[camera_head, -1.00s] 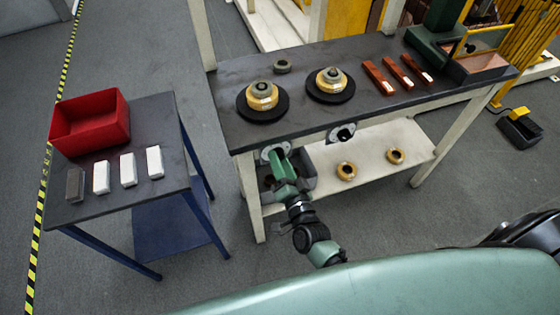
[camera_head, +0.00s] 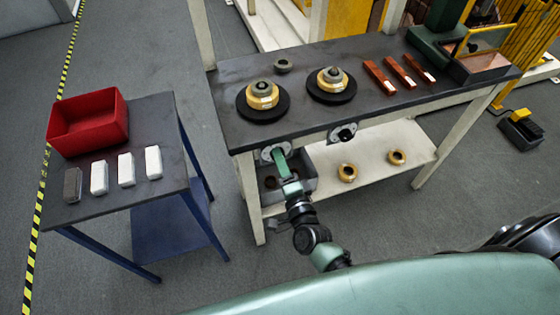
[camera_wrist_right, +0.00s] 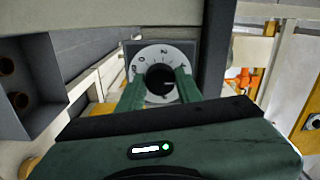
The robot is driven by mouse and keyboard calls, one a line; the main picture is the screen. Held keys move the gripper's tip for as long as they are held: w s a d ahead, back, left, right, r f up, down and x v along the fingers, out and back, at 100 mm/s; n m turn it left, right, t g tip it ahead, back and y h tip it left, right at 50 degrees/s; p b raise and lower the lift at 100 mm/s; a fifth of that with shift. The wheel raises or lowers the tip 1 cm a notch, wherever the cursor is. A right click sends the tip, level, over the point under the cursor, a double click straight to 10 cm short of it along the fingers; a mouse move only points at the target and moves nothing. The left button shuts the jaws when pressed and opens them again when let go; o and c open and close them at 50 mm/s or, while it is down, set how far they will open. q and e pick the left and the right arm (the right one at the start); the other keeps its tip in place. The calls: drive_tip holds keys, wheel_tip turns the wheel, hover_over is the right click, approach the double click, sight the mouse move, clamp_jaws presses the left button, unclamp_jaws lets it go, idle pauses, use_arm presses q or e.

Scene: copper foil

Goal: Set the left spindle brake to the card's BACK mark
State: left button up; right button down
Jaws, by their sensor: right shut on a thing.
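The left spindle brake is a round pale dial (camera_head: 265,155) on the front edge of the dark bench, below the left spindle (camera_head: 262,95). In the right wrist view its white dial face (camera_wrist_right: 146,58) carries dark marks around a black knob (camera_wrist_right: 160,78). My right gripper (camera_head: 279,152) reaches up to it. In the right wrist view its green fingers (camera_wrist_right: 159,86) are shut on the knob from both sides. The fingers and gripper body hide the lower dial; the exact setting is too small to read. I cannot make out a card. My left gripper is not in view.
A second brake dial (camera_head: 343,133) sits to the right on the bench edge. A grey bin (camera_head: 300,185) and yellow rings (camera_head: 347,173) are on the lower shelf. Copper bars (camera_head: 379,78) lie on the bench. A side table (camera_head: 105,208) at left holds a red bin (camera_head: 88,122).

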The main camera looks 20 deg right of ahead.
idle(0.3)
drive_tip(key=c, duration=0.9)
unclamp_jaws()
drive_tip(key=shift+c, duration=0.2)
drive_tip(key=s, duration=0.8)
drive_tip(key=shift+d+b, duration=0.15)
drive_tip(key=shift+b, duration=0.25)
drive_tip(key=shift+w, duration=0.1)
drive_tip(key=s+d+f+n+g+y, duration=0.1)
drive_tip(key=s+f+n+g, duration=0.5)
drive_tip(key=f, duration=0.9)
drive_tip(key=s+f+n+g+y, duration=0.1)
drive_tip(key=s+f+n+g, duration=0.35)
drive_tip(key=f, duration=1.05)
drive_tip(key=s+d+f+n+g+h, duration=0.1)
drive_tip(key=s+f, duration=0.3)
drive_tip(key=s, duration=0.4)
drive_tip(key=s+d+f+n+g, duration=0.3)
drive_tip(key=s+d+f+n, duration=0.1)
drive_tip(key=s, duration=0.4)
drive_tip(key=s+d+f+n+g+h, duration=0.1)
drive_tip(key=s+d+f+n+g, duration=0.1)
drive_tip(key=s+f, duration=0.3)
drive_tip(key=s+n, duration=0.1)
drive_tip(key=s, duration=0.3)
drive_tip(key=shift+d+h, duration=0.3)
drive_tip(key=shift+d, duration=0.05)
